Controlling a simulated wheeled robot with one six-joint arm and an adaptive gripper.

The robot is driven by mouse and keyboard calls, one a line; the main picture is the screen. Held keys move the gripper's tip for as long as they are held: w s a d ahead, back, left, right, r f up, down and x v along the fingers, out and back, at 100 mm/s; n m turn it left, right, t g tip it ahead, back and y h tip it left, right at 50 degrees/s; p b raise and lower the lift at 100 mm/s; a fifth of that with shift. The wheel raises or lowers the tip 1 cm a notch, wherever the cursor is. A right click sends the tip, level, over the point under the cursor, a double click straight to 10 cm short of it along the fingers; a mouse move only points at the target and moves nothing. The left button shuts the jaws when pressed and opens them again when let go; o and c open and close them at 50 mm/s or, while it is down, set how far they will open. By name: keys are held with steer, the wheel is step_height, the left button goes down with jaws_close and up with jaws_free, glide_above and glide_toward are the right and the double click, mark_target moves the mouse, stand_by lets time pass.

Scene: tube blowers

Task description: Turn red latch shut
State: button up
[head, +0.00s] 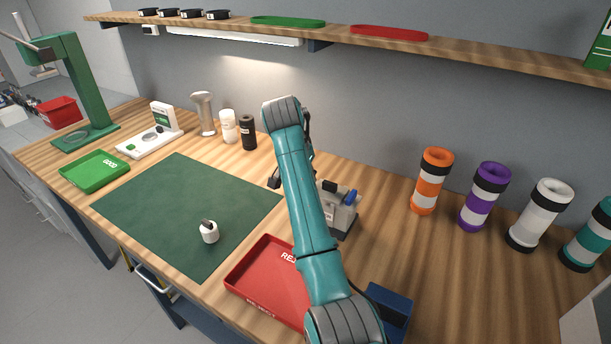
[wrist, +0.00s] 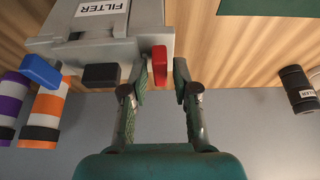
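The red latch (wrist: 159,66) is on the right end of the grey filter box (wrist: 125,50) in the wrist view, its length pointing down the picture. My gripper (wrist: 161,78) is open, its two fingers apart. The red latch lies between the fingertips, close beside the left one and clear of the right one; I cannot tell whether it touches. In the head view the filter box (head: 343,220) stands behind my arm, which hides the red latch and most of my gripper.
A black latch (wrist: 101,75) and a tilted blue latch (wrist: 40,70) are on the same box. A red reject tray (head: 262,270) lies in front of it. Orange (head: 432,180) and purple (head: 484,198) tubes stand to its right. A green mat (head: 165,215) lies left.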

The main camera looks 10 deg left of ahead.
jaws_close()
steer(key=n+y, duration=0.1)
steer(key=n, duration=0.1)
steer(key=n+y, duration=0.1)
steer(key=n, duration=0.1)
steer(key=shift+d+n, duration=0.35)
steer(key=shift+n, duration=0.05)
steer(key=n, duration=0.1)
steer(key=n+y, duration=0.1)
steer(key=n, duration=0.1)
steer(key=shift+d+n, duration=0.3)
steer(key=n, duration=0.1)
steer(key=n+g+y, duration=0.1)
steer(key=n, duration=0.1)
steer(key=n+y, duration=0.1)
steer(key=n, duration=0.1)
steer(key=shift+w+d, duration=0.25)
steer(key=shift+w+d+n+g+y, duration=0.15)
steer(key=shift+n+g, duration=0.3)
steer(key=shift+n, duration=0.65)
steer(key=shift+w+a+n+g+y, duration=0.1)
steer(key=shift+n+g+y, duration=0.25)
steer(key=shift+n, duration=0.75)
steer(key=shift+d, duration=0.1)
